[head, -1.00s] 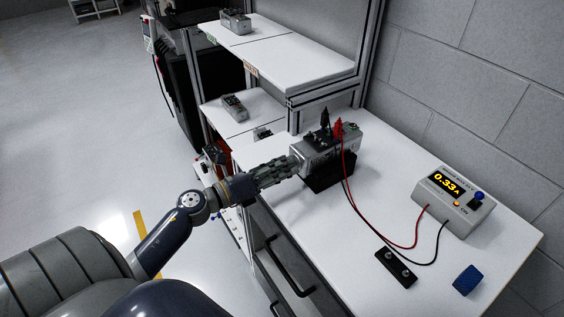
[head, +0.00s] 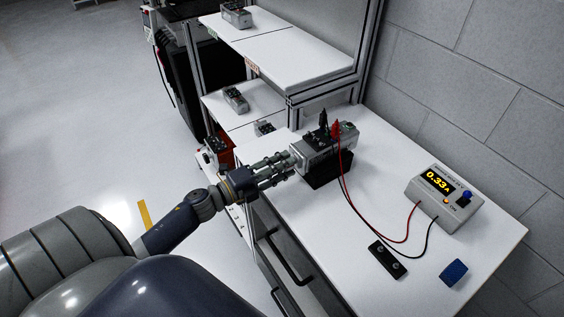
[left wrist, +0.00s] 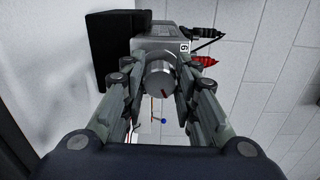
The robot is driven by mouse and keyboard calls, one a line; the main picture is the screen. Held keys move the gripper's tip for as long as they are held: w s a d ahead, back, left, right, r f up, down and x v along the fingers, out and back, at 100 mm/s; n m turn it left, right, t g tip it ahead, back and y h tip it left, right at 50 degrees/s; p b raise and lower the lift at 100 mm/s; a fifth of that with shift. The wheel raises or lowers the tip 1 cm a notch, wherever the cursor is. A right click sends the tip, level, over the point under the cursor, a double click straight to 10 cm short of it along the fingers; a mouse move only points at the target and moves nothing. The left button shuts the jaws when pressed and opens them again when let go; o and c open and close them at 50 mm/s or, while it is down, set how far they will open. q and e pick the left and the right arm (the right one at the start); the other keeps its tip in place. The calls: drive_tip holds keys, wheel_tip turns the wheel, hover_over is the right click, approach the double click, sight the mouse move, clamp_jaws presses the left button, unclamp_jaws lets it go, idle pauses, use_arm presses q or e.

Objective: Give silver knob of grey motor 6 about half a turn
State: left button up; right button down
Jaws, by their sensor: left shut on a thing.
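Grey motor 6 (head: 328,150) sits in a black stand (head: 328,174) on the white bench, with a black clip and a red clip on its top. In the left wrist view, its grey body (left wrist: 158,44) carries a small number label. Its silver knob (left wrist: 161,80) faces my camera and has a dark red mark on the face. My left gripper (head: 292,160) is at the motor's knob end. In the left wrist view its fingers (left wrist: 160,85) are on both sides of the knob, shut on it. The right gripper is not in view.
A power supply (head: 445,200) reads 0.33 A, with red and black leads running to the motor clips. A black plate (head: 388,260) and a blue block (head: 453,272) lie near the front. A white shelf (head: 300,62) stands behind, with other motors on the rack.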

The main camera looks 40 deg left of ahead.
use_arm(q)
drive_tip(key=shift+n, duration=0.6)
drive_tip(key=o, duration=1.1)
drive_tip(key=shift+c, duration=0.2)
drive_tip(key=shift+s+a, duration=0.1)
drive_tip(key=shift+s, duration=0.15)
drive_tip(key=v, duration=1.1)
drive_tip(key=shift+s, duration=0.25)
